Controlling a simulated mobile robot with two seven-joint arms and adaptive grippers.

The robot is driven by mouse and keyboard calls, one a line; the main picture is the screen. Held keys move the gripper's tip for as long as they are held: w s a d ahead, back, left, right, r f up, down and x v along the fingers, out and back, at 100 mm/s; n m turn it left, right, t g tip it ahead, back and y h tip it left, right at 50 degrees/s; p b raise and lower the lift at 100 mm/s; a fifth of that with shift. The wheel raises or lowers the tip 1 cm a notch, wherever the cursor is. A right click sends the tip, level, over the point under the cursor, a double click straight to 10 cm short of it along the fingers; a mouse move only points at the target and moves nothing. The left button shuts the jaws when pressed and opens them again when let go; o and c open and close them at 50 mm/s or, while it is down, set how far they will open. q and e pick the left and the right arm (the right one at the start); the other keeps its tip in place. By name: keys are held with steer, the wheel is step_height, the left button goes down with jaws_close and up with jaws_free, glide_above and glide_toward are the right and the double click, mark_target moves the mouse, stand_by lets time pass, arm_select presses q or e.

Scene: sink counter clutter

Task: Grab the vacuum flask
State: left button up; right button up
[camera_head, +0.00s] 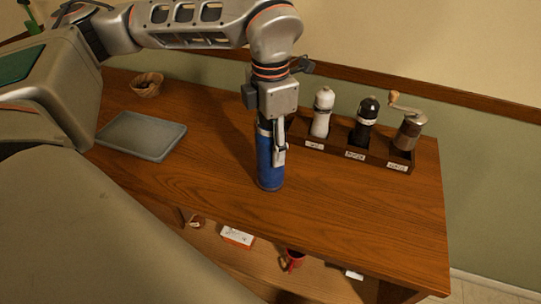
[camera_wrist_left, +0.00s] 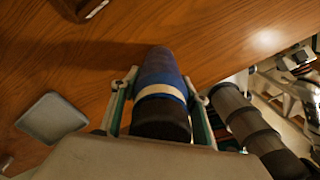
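The vacuum flask (camera_head: 268,165) is a blue cylinder standing upright on the wooden counter, left of the spice rack. In the left wrist view the flask (camera_wrist_left: 160,70) shows its blue body, a pale band and a dark cap nearest the camera. My left gripper (camera_head: 275,150) comes down from above over the flask's upper part. In the wrist view its two fingers (camera_wrist_left: 161,86) lie on opposite sides of the flask near the band and appear to touch it. The cap is hidden by the gripper in the head view. My right gripper is not seen.
A dark wooden rack (camera_head: 345,151) right of the flask holds a white shaker (camera_head: 322,112), a black shaker (camera_head: 363,122) and a grinder (camera_head: 409,130). A grey tray (camera_head: 141,135) and small basket (camera_head: 147,85) are left. A red mug (camera_head: 292,260) is below. The counter front is clear.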

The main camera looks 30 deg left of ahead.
arm_select(q)
steer(key=c, duration=0.4)
steer(key=shift+r, duration=0.15)
